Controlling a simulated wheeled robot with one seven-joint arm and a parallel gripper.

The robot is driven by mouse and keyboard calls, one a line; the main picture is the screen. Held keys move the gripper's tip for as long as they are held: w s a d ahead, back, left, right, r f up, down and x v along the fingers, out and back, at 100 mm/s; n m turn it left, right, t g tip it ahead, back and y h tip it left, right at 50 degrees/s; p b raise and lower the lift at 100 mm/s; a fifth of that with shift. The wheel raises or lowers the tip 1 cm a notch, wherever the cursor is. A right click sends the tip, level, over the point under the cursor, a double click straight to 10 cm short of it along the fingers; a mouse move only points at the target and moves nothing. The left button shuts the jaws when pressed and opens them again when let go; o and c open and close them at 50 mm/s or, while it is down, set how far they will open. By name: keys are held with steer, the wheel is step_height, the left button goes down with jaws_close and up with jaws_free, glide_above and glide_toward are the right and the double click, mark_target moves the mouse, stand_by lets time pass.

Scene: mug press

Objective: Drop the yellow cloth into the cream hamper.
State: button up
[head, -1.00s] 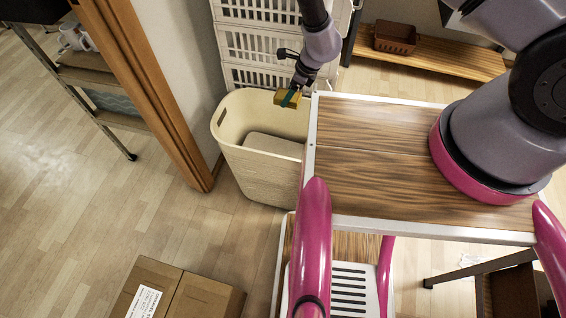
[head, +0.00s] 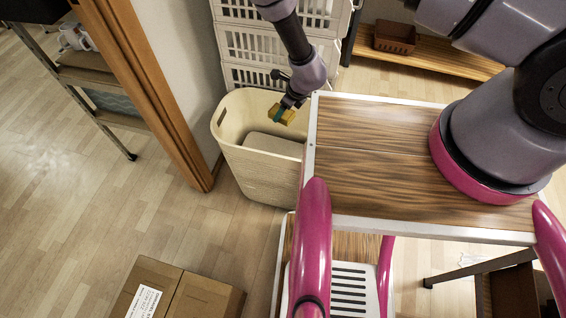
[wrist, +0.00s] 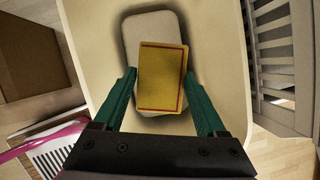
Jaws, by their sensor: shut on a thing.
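The yellow cloth (wrist: 161,76) is a folded rectangle with a thin red border line. My gripper (wrist: 161,98) has its green fingers on either side of the cloth and is shut on it. In the head view the cloth (head: 287,116) hangs from my gripper (head: 279,114) over the open mouth of the cream hamper (head: 262,175). The hamper stands on the floor, left of the wood-topped cart. In the wrist view the hamper (wrist: 97,25) surrounds the cloth, and a pale rounded block lies inside below it.
White slatted crates (head: 250,45) are stacked behind the hamper. The wood-topped cart (head: 380,150) is close on its right. A wooden door frame (head: 150,100) is on the left. A cardboard box (head: 180,290) lies on the floor in front.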

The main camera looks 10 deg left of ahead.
steer(key=o, duration=1.4)
steer(key=shift+r, duration=0.1)
steer(key=v, duration=1)
steer(key=shift+r, duration=0.25)
